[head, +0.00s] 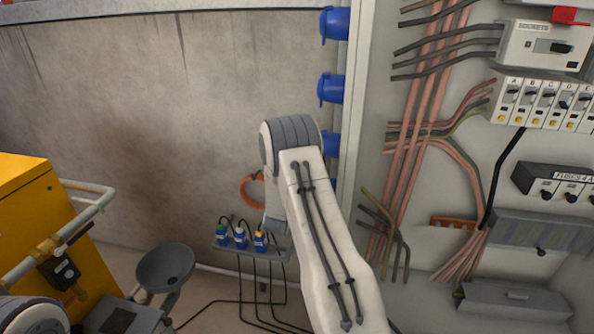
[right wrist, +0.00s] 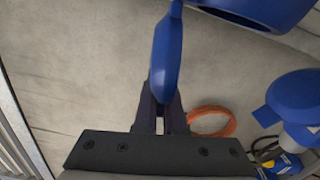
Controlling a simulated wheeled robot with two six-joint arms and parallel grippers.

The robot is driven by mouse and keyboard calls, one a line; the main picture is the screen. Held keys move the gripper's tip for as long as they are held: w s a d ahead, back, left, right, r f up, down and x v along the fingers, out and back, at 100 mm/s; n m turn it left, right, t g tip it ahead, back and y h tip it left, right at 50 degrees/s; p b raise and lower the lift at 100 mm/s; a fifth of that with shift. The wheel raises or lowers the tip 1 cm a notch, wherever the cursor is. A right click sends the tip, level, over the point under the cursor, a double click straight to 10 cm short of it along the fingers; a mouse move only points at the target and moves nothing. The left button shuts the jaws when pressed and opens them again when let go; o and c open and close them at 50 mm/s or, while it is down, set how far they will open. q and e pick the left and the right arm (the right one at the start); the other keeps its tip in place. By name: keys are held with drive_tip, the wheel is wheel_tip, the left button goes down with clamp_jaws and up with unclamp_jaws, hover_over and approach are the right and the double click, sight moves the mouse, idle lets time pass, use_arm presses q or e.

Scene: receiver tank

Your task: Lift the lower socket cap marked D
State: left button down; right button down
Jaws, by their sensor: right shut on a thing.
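Blue capped sockets line the edge of the panel in the head view: an upper one (head: 336,23), a middle one (head: 331,88) and a lower one (head: 332,144), partly hidden behind my right arm. I cannot read a letter D on any of them. In the right wrist view, my right gripper (right wrist: 158,118) is shut on a blue cap (right wrist: 166,62), seen nearly edge-on between the fingers. A round blue socket body (right wrist: 255,8) is just beyond it at the top right. My right gripper is hidden in the head view. My left gripper is not in view.
A rack (head: 222,247) holds plugs with green, white and yellow marks. An orange coil (head: 252,190) hangs on the wall. A grey funnel (head: 165,268) and a yellow machine (head: 30,205) with pipes stand left. The open cabinet (head: 450,190) with wires and breakers fills the right.

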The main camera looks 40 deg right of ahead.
drive_tip(key=shift+f, duration=0.15)
idle(0.3)
drive_tip(key=c, duration=1)
unclamp_jaws()
drive_tip(key=shift+a, duration=0.1)
drive_tip(key=v, duration=1)
drive_tip(key=shift+s+b, duration=0.2)
drive_tip(key=shift+b, duration=0.2)
